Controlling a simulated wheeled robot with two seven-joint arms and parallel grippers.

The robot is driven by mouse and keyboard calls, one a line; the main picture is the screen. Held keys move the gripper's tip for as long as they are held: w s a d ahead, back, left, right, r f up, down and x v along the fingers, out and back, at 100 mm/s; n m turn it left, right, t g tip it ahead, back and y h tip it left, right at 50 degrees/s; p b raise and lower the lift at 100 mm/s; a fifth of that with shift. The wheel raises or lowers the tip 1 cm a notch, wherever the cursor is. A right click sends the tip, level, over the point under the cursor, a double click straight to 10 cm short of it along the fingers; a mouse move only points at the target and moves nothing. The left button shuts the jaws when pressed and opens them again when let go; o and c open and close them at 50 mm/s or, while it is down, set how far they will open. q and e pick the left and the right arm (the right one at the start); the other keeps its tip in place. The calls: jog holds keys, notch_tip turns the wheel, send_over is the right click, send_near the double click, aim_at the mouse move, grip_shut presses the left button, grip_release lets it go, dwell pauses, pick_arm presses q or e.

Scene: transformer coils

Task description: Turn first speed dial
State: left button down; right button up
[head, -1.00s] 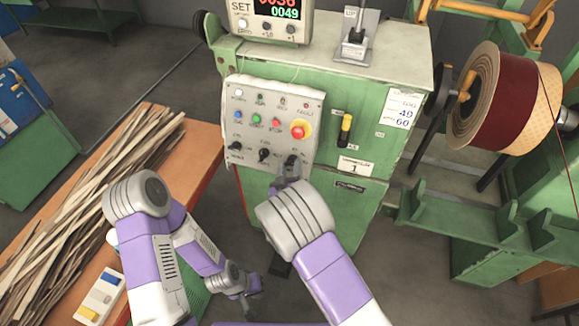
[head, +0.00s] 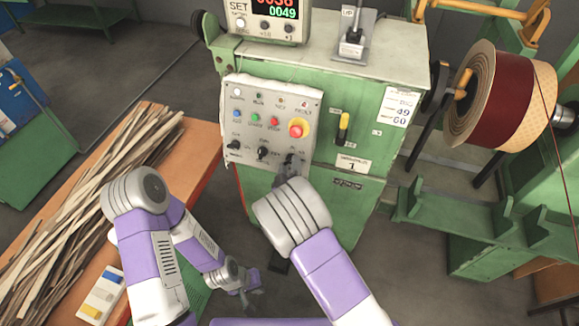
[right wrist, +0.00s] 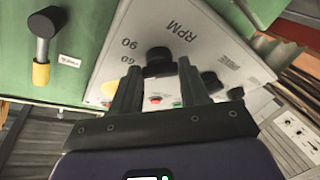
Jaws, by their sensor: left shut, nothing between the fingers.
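The control panel (head: 272,115) on the green machine carries three black dials in its bottom row: left (head: 234,145), middle (head: 263,152) and right (head: 292,158). My right gripper (head: 289,171) is at the right dial, partly covering it in the head view. In the right wrist view a black dial (right wrist: 159,62) by the letters RPM and numbers 60 and 90 lies between the fingertips of my right gripper (right wrist: 160,66). The fingers flank it closely; whether they press on it is unclear. My left gripper (head: 250,282) is shut and empty, low beside the orange table.
Above the dials are coloured buttons and a red emergency knob (head: 299,129) on yellow. A yellow-handled lever (head: 343,126) stands right of the panel. Wooden strips (head: 90,200) cover the orange table (head: 205,150) at left. A large coil reel (head: 500,100) is at right.

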jog(key=o, duration=0.5)
jog(key=shift+c, duration=0.2)
jog(key=s, duration=0.7)
jog(key=shift+s+a+r, duration=0.15)
jog(key=shift+s+r, duration=0.1)
jog(key=shift+r, duration=0.1)
jog(key=s+d+f+m+g, duration=0.3)
jog(key=d+f+g, duration=0.1)
jog(key=f, duration=0.5)
jog(key=s+d+f+m+g, duration=0.2)
jog(key=s+d+f+g, duration=0.25)
jog(key=f, duration=0.35)
jog(key=s+f+m+g+y, duration=0.2)
jog(key=s+f+g, duration=0.1)
jog(key=s, duration=0.4)
jog(key=s+d+f+m+g+y, duration=0.1)
jog(key=s+f+m+g+y, duration=0.1)
jog(key=s, duration=0.5)
jog(key=m+g+y, duration=0.1)
jog(key=g, duration=0.1)
jog(key=shift+s+f+g, duration=0.35)
jog(key=shift+s+f, duration=0.05)
